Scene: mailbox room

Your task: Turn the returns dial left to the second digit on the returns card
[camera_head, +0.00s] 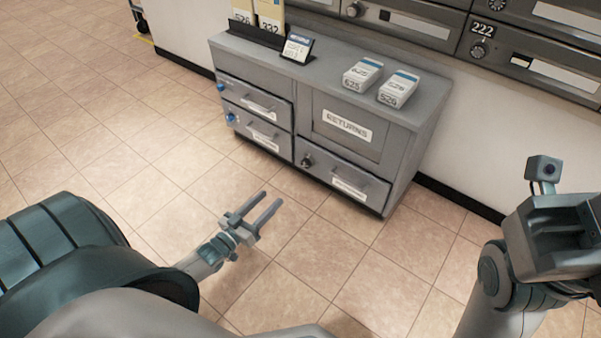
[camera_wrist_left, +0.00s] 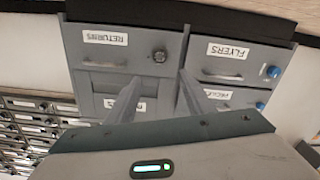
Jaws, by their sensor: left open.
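The returns dial (camera_head: 307,160) is a small dark round knob at the upper left of the lower right drawer of the grey cabinet. It also shows in the left wrist view (camera_wrist_left: 159,56), where the cabinet appears upside down. The returns card (camera_head: 297,48) is a small tilted card with a blue header on the cabinet top; its digits are too small to read. My left gripper (camera_head: 273,197) is open and empty, in front of the cabinet and apart from the dial. In the left wrist view its fingers (camera_wrist_left: 160,77) point toward the dial, one on either side.
The cabinet (camera_head: 417,108) also has left drawers with blue knobs (camera_head: 229,117). Two labelled boxes (camera_head: 362,75) and a dark holder (camera_head: 255,34) stand on its top. Wall mailboxes (camera_head: 535,50) are behind. The tiled floor is clear. My right arm is at the right edge, its fingers unseen.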

